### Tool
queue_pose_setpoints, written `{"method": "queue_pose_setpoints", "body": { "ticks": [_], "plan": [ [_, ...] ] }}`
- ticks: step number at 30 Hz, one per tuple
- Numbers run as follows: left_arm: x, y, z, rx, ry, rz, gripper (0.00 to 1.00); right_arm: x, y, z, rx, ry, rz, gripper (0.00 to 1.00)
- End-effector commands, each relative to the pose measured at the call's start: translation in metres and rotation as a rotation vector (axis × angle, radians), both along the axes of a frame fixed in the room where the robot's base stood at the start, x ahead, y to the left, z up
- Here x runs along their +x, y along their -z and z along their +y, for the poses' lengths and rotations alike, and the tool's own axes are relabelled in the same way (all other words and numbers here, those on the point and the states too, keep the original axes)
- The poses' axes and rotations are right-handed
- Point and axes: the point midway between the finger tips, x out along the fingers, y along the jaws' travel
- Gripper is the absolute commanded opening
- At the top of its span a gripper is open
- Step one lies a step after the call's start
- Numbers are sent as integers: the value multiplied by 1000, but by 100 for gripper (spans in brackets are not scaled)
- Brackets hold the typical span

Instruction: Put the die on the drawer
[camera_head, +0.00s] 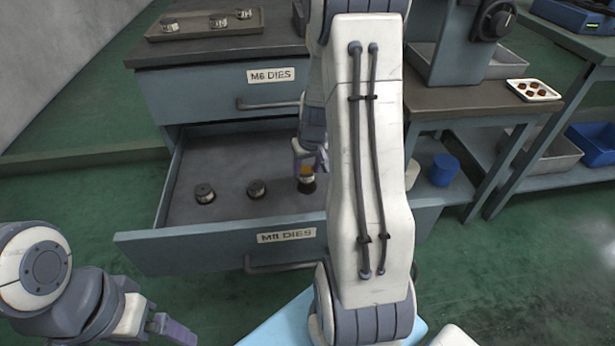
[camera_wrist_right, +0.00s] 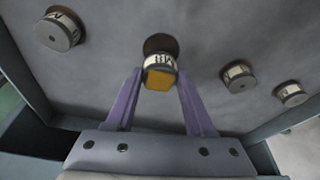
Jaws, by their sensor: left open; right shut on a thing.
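The die (camera_head: 306,175) has a label band and an orange-yellow end. My right gripper (camera_head: 308,160) is shut on it, low over the open lower drawer (camera_head: 190,235), labelled M8 or similar. In the right wrist view the die (camera_wrist_right: 160,70) sits between the two purple fingers of the right gripper (camera_wrist_right: 160,85). A dark round patch shows by its far end; I cannot tell whether the die touches the drawer floor. My left gripper (camera_head: 160,328) is open and empty at the lower left, partly cut off by the frame.
Two dies (camera_head: 205,193) (camera_head: 256,188) stand left in the drawer; the wrist view shows three others. The closed M6 DIES drawer (camera_head: 210,95) is above. A tray (camera_head: 205,25) with several dies sits on the cabinet top. A blue cylinder (camera_head: 443,170) stands right.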

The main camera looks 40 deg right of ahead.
Motion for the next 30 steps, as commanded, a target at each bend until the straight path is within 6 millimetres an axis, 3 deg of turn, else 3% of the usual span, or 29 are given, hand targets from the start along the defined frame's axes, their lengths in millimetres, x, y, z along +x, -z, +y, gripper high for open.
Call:
{"method": "queue_pose_setpoints", "body": {
  "ticks": [1, 4, 16, 17, 18, 30],
  "plan": [
    [0, 8, 0, 0, 0, 0, 91, 0, 13, 0, 1, 1, 2, 0],
    [0, 15, 0, 0, 0, 0, 91, 0, 27, 0, 1, 1, 1, 0],
    [0, 18, 0, 0, 0, 0, 91, 0, 31, -1, -1, 0, -1, 0],
    [0, 16, 0, 0, 0, 0, 91, -1, 30, 0, 0, 0, 1, 65],
    [0, 16, 0, 0, 0, 0, 91, -1, 30, 0, 0, 0, 1, 80],
    [0, 11, 0, 0, 0, 0, 91, -1, 25, 0, 0, 0, 1, 83]
  ]
}}
